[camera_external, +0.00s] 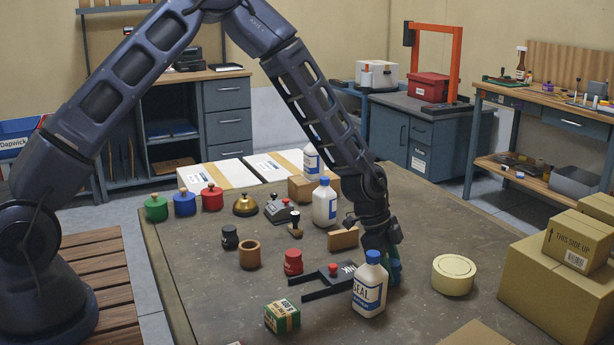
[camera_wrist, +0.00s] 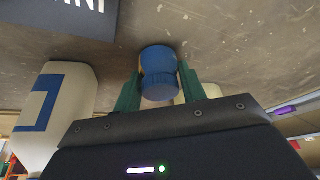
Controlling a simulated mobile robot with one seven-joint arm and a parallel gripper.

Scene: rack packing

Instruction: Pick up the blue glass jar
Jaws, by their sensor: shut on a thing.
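The blue glass jar (camera_wrist: 157,72) is a small blue cylinder with a ribbed end. In the wrist view it sits between the two green fingers of my gripper (camera_wrist: 159,78), which are shut on its sides. In the outside view my gripper (camera_external: 393,272) points down at the table, right behind a white bottle with a blue cap (camera_external: 370,287). The jar is mostly hidden there by the bottle and fingers. I cannot tell whether it touches the table.
The white bottle also stands close left in the wrist view (camera_wrist: 57,112). A black piece with a red knob (camera_external: 333,275) lies left of it. A cream round tub (camera_external: 453,275) is to the right. Red (camera_external: 293,262) and black (camera_external: 230,237) jars stand left. Cartons (camera_external: 560,290) fill the right edge.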

